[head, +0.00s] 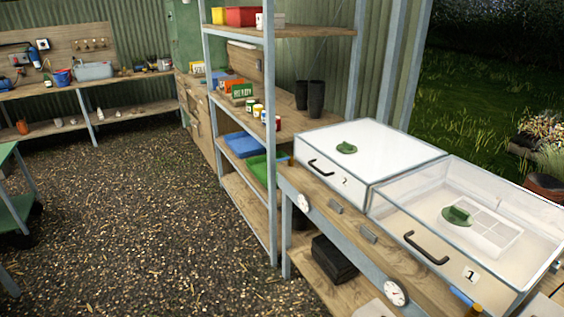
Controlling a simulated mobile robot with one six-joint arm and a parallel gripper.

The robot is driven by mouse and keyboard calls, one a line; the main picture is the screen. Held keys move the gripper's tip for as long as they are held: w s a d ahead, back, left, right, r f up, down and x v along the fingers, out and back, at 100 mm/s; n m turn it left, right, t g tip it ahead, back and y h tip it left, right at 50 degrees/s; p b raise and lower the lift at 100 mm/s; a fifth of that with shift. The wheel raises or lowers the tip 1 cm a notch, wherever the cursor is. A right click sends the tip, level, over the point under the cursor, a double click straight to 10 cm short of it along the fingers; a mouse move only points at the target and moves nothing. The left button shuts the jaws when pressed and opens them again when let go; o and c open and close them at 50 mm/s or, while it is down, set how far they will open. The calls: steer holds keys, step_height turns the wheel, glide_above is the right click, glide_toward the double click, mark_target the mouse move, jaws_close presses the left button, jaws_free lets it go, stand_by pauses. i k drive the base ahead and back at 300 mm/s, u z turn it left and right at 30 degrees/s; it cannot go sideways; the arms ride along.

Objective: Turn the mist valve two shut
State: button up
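Two lidded propagator boxes stand on the wooden bench at the right of the head view. The one labelled 2 (405,158) has a cloudy white top and a black handle. A green round fitting (346,148) with a raised part sits on its lid. The box labelled 1 (530,262) is clear and has a similar green fitting (457,216). I cannot tell which fitting is mist valve two, or whether it is open or shut. Two small grey pieces (335,206) are on the bench front. My gripper is not in view.
Round white dials (304,203) are on the bench front, one near each box. A shelf rack (270,135) with pots, tins and trays stands left of the bench. A far workbench (85,82) lines the back wall. The gravel floor (140,190) between is mostly clear.

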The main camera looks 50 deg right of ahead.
mark_target(291, 157)
steer(key=i, duration=0.9)
steer(key=u, duration=0.05)
